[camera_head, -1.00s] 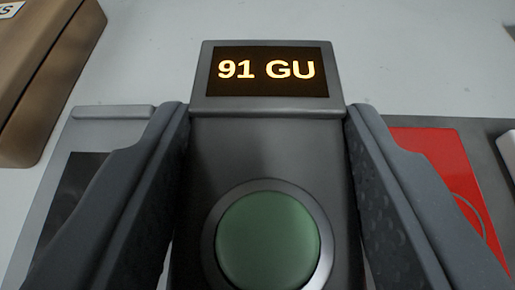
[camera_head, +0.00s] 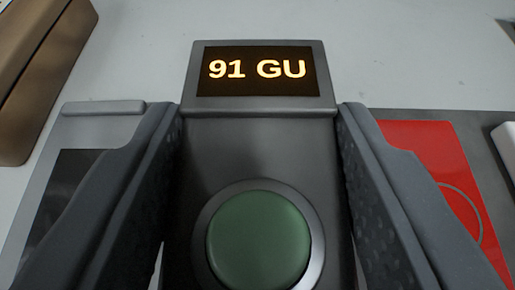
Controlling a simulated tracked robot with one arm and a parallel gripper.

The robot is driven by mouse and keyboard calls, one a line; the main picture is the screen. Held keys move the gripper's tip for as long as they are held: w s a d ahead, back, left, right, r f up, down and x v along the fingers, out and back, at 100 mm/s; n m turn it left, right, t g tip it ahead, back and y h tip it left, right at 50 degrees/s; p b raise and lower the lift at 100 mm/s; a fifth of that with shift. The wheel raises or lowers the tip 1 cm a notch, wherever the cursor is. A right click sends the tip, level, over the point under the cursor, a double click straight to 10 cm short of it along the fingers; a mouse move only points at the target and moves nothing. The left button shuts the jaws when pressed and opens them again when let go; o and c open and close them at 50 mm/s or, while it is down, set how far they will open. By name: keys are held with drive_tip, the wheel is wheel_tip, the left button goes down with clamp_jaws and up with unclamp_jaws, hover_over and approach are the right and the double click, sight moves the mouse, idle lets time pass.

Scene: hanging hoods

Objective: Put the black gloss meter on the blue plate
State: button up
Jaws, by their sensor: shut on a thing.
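The black gloss meter (camera_head: 262,145) fills the middle of the view. It has a raised screen reading "91 GU" and a large round green button near the bottom edge. My gripper (camera_head: 258,112) is shut on it, with one dark grey finger against each side. The lower end of the meter is cut off by the frame. I cannot tell its height above the surface. A grey plate with a dark panel (camera_head: 68,180) lies to the left and a grey plate with a red panel (camera_head: 440,165) to the right, both partly hidden by the fingers. No blue plate shows.
A brown box-like object (camera_head: 40,75) is at the upper left, cut off by the frame. A white object (camera_head: 507,140) shows at the right edge, and a dark corner at the upper right. The pale surface (camera_head: 400,60) behind the meter is clear.

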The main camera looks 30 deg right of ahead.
drive_tip(key=shift+f, duration=0.25)
drive_tip(key=o, duration=1.4)
drive_tip(key=shift+s, duration=0.15)
drive_tip(key=v, duration=1.3)
drive_tip(key=shift+s+a+r, duration=0.1)
drive_tip(key=shift+a+r, duration=0.1)
drive_tip(key=shift+a, duration=0.05)
